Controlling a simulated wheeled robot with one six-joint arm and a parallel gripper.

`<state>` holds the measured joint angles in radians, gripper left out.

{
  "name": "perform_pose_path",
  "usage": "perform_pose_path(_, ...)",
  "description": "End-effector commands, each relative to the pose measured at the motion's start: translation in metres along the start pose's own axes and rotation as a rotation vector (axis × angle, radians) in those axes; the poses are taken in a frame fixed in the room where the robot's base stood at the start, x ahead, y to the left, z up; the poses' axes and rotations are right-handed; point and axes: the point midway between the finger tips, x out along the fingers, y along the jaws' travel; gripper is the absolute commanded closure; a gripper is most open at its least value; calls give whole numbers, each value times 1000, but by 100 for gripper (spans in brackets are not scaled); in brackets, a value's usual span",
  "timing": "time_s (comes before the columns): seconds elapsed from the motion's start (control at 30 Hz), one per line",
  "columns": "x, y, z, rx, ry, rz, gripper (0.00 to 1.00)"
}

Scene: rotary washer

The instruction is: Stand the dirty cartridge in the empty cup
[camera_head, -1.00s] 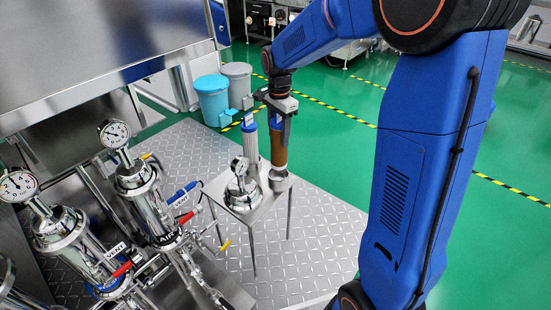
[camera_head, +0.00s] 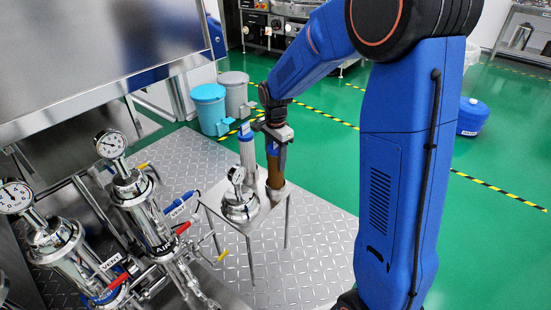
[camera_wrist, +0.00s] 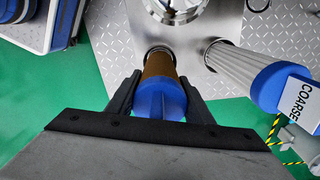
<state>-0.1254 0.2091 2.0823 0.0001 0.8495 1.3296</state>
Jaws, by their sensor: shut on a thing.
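The dirty cartridge (camera_head: 273,170) is brown with a blue cap and hangs upright below my gripper (camera_head: 275,147). In the wrist view my gripper (camera_wrist: 161,82) is shut on it near the blue cap, one finger each side of the cartridge (camera_wrist: 160,67). Its lower end meets the metal cup (camera_head: 277,190) on the small steel stand. In the wrist view the cup's rim (camera_wrist: 160,48) shows around the far end, so the end appears to be within the rim. How deep it sits is hidden.
A pale cartridge with a blue cap labelled COARSE (camera_wrist: 283,88) stands close beside, also visible in the head view (camera_head: 247,150). A lidded steel pot with a gauge (camera_head: 240,208) shares the stand (camera_head: 265,215). Piped housings (camera_head: 145,215) are at left; bins (camera_head: 209,106) stand behind.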

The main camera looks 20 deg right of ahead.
Motion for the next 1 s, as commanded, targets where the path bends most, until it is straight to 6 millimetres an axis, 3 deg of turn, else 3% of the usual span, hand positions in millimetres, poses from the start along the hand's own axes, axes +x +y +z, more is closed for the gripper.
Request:
perform_pose_path(0.03, 1, 0, 0, 0, 0, 1, 51)
perform_pose_path(0.1, 1, 0, 0, 0, 0, 0, 35)
perform_pose_path(0.53, -7, 0, 0, 0, 0, -1, 35)
perform_pose_path(0.67, -25, 0, 0, 0, 0, -2, 35)
perform_pose_path(1.0, -90, -1, 0, 0, 1, -3, 35)
